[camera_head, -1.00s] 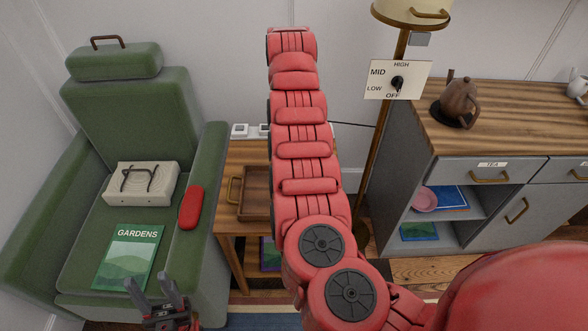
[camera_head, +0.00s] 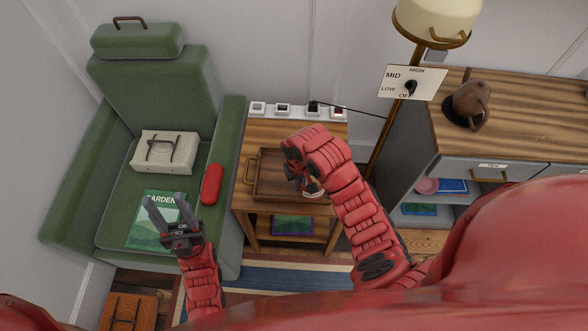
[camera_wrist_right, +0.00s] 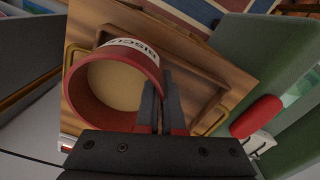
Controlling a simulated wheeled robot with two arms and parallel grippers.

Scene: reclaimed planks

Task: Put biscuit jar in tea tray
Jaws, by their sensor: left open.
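The biscuit jar (camera_wrist_right: 112,88) is a red round jar with a white lettered label and a cream inside. It shows large in the right wrist view and only as a small pale and red bit in the head view (camera_head: 313,188). My right gripper (camera_wrist_right: 162,98) is shut on its wall. The jar is over the wooden tea tray (camera_head: 270,173), which has handles and lies on the side table; I cannot tell whether it touches the tray. The tray also shows in the right wrist view (camera_wrist_right: 205,72). My left gripper (camera_head: 174,212) is open and empty before the armchair.
The green armchair (camera_head: 152,75) stands left of the side table (camera_head: 270,132), holding a book, a cream box and a red case (camera_head: 211,184). Sockets line the table's back. A lamp (camera_head: 435,20) and a cabinet (camera_head: 500,105) with a teapot (camera_head: 468,103) stand right.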

